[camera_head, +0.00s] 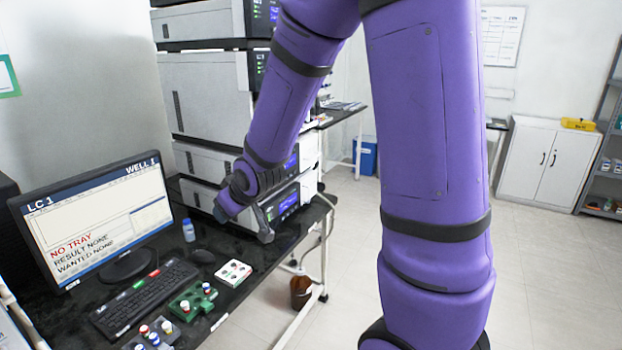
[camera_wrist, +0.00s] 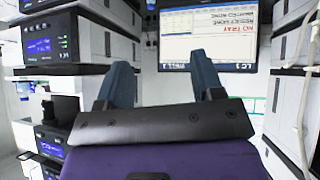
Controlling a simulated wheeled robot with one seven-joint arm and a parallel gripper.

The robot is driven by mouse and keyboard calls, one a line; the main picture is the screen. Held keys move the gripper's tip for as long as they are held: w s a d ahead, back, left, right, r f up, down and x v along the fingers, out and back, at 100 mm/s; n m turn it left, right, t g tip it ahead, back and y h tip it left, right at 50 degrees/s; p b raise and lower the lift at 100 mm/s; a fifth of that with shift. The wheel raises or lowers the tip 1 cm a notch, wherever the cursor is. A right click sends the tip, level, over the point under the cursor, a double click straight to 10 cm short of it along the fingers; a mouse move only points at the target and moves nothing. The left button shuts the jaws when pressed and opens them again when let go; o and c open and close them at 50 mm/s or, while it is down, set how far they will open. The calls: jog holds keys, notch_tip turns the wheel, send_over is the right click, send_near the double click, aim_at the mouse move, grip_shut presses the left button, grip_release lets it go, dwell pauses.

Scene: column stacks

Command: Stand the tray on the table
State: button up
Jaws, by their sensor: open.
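Small trays lie on the black table (camera_head: 236,247) in the head view, and I cannot tell which one the task means. A white tray (camera_head: 233,272) with a few coloured spots lies flat near the table's right edge. A green tray (camera_head: 186,304) with vials sits to its left and nearer. A grey tray (camera_head: 163,338) with vials is cut by the bottom edge. My gripper (camera_head: 245,224) is open, above the table behind the white tray. In the wrist view my gripper (camera_wrist: 161,75) has nothing between its fingers, and no tray shows there.
A blue-white bottle (camera_head: 188,230) stands near the mouse. Stacked instruments (camera_head: 205,95) rise behind my gripper. Open floor lies to the right.

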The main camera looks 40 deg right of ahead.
jog(key=s+r+g, duration=0.1)
jog(key=s+r, duration=0.4)
jog(key=s, duration=0.4)
jog(key=s+r+m+g, duration=0.1)
jog(key=s+r, duration=0.5)
jog(key=s, duration=0.3)
jog(key=s+r+m+g, duration=0.1)
jog(key=s+r, duration=0.4)
jog(key=s, duration=0.4)
jog(key=shift+a+r+g, duration=0.2)
jog(key=shift+g, duration=0.1)
jog(key=shift+a, duration=0.1)
